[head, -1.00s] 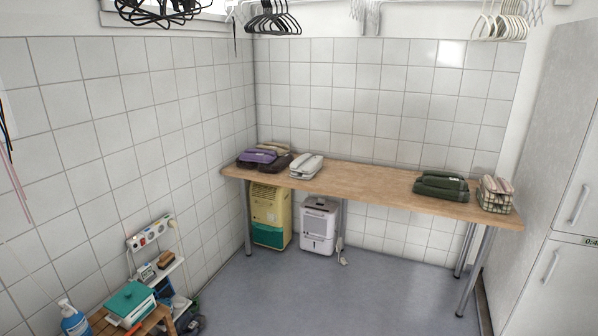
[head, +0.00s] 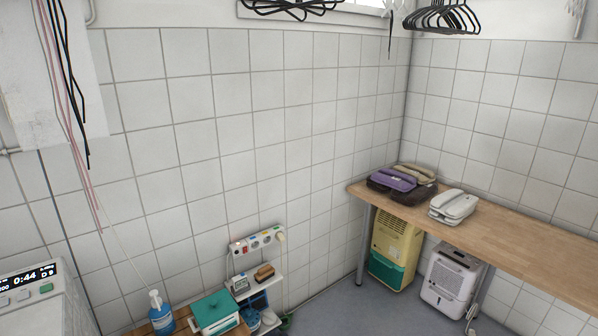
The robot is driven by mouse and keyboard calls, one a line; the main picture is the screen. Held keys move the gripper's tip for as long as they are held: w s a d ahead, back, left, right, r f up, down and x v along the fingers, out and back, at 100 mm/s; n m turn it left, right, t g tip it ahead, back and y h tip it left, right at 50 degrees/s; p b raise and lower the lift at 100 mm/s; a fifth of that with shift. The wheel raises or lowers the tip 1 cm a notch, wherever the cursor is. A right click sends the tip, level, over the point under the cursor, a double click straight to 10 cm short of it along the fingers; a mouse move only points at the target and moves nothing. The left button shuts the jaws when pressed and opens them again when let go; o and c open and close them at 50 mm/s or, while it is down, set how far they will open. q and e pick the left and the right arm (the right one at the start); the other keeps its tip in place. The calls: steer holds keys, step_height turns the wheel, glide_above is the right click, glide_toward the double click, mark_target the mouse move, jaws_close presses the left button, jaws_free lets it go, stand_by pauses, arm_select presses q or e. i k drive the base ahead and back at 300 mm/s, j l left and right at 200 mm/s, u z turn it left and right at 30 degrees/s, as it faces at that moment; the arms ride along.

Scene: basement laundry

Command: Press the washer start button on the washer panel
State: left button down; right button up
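A light grey appliance (head: 45,308) with a control panel stands at the lower left edge of the head view, partly cut off by the frame; it looks like the washer. Its panel has a dark display (head: 30,278) reading 0:44. Below the display are several small buttons, one of them green (head: 46,288). I cannot tell from here which button is the start button. Neither of my grippers is in view.
A low wooden stand with a blue bottle (head: 160,314) and a teal-lidded box (head: 215,311) is right of the appliance. A power strip (head: 257,241) is on the wall. A wooden table (head: 520,250) stands at right, with a dehumidifier (head: 452,280) beneath.

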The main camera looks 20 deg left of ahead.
mark_target(47, 288)
steer(key=i+u, duration=0.25)
steer(key=u, duration=0.2)
steer(key=i+u, duration=0.2)
steer(key=u, duration=0.2)
steer(key=i+l+u, duration=0.2)
steer(key=u, duration=0.25)
steer(key=i+l+u, duration=0.2)
steer(key=i+u, duration=0.15)
steer(key=i+l+u, duration=0.35)
steer(key=k+j, duration=0.05)
